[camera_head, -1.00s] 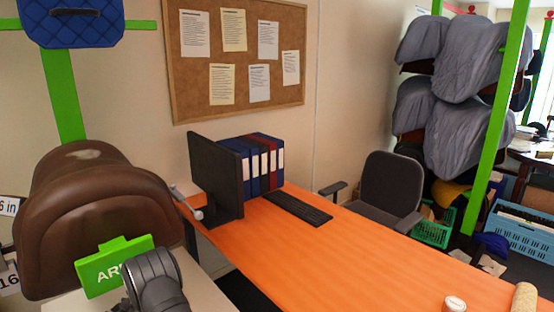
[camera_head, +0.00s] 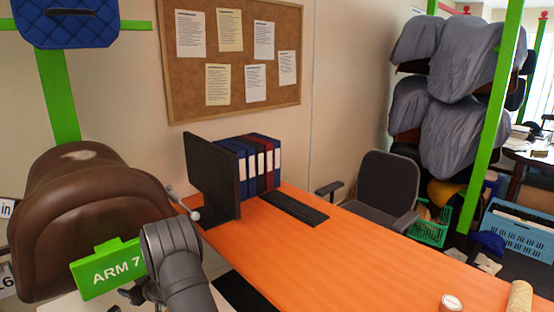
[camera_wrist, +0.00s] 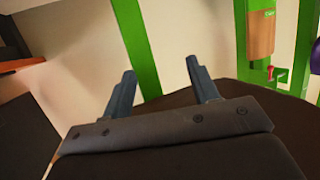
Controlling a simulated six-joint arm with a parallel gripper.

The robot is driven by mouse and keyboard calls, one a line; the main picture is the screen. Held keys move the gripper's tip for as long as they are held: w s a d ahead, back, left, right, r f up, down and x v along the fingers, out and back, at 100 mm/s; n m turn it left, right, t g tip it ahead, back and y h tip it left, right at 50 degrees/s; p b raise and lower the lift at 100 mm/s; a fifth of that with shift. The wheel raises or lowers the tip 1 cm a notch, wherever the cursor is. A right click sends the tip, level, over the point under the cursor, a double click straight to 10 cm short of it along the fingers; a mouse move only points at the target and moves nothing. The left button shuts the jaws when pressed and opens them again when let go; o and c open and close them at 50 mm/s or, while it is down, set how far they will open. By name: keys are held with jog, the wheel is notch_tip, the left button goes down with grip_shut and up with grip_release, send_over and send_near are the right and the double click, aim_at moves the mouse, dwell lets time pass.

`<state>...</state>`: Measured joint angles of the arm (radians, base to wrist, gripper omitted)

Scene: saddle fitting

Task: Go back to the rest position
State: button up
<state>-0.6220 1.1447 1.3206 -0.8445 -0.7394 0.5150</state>
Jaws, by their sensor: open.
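My gripper (camera_wrist: 160,92) shows in the wrist view with its two fingers apart and nothing between them. Beyond the fingers are a pale wall and a green post (camera_wrist: 140,45). A dark brown curved surface lies below and to the right of the fingers in the wrist view. In the head view, my dark grey arm rises at the lower left, in front of a brown leather saddle (camera_head: 85,185). The gripper itself cannot be made out in the head view. A green plate reading "ARM 7" (camera_head: 108,270) shows beside the arm.
An orange desk (camera_head: 370,260) fills the middle right, with a monitor (camera_head: 212,180), binders (camera_head: 250,162) and a keyboard (camera_head: 294,208). An office chair (camera_head: 385,185) stands behind it. A blue quilted pad (camera_head: 68,22) hangs at the upper left. Covered saddles (camera_head: 462,125) are at the right.

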jog(key=w+d+r+m+t+h, duration=0.2)
jog(key=w+d, duration=0.4)
jog(key=d, duration=1)
jog(key=w+d+r+m+t+h, duration=0.3)
jog(key=w+d+r+m+h, duration=0.2)
jog(key=d, duration=1.2)
jog(key=w+d+r+m+t+h, duration=0.3)
jog(key=w+d, duration=0.5)
jog(key=d, duration=0.8)
jog(key=shift+w+d+r+m, duration=0.15)
jog(key=shift+d+m, duration=0.1)
jog(key=shift+m, duration=0.25)
jog(key=shift+o, duration=0.5)
